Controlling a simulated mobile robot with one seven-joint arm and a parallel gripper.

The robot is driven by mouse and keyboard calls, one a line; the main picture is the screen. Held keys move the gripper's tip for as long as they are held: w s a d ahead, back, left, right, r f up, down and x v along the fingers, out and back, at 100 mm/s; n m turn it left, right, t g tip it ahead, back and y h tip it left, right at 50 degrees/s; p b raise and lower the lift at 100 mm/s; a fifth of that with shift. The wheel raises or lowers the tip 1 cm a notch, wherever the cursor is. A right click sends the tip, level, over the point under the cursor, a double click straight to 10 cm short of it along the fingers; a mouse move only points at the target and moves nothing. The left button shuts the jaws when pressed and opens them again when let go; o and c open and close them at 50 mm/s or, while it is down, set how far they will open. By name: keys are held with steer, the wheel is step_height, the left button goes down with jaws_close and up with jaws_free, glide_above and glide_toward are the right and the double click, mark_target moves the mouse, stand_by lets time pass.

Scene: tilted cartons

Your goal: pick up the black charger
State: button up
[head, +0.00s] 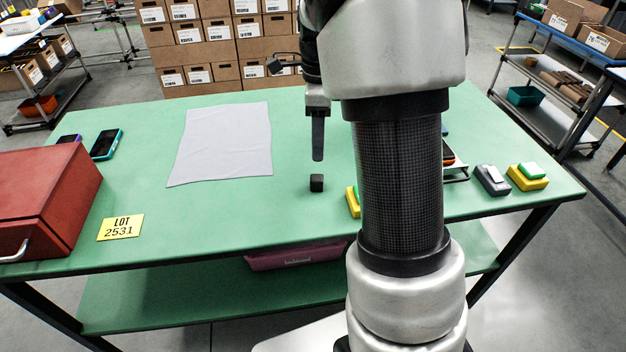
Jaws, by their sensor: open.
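The black charger (317,183) is a small dark cube standing on the green table, right of the grey cloth. My gripper (318,156) points down just above and behind it in the picture, with a small gap between the fingertips and the charger. I see the fingers edge-on, as one dark strip. The gripper is open and empty. The charger's far side is hidden.
My arm covers the table right of the charger and partly hides a yellow block (352,202). A grey cloth (222,145), a red box (45,200), a yellow lot card (121,228) and phones (105,144) lie left. Grey (492,181) and yellow (527,178) blocks stand right.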

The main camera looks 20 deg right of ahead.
mark_target(317, 177)
steer(key=f+b, duration=0.1)
steer(key=f, duration=0.5)
steer(key=f+b, duration=0.1)
steer(key=f, duration=0.5)
steer(key=shift+w+f+b, duration=0.2)
steer(key=shift+f+b, duration=0.05)
steer(key=shift+b, duration=0.1)
steer(key=shift+a, duration=0.1)
steer(key=c, duration=1.1)
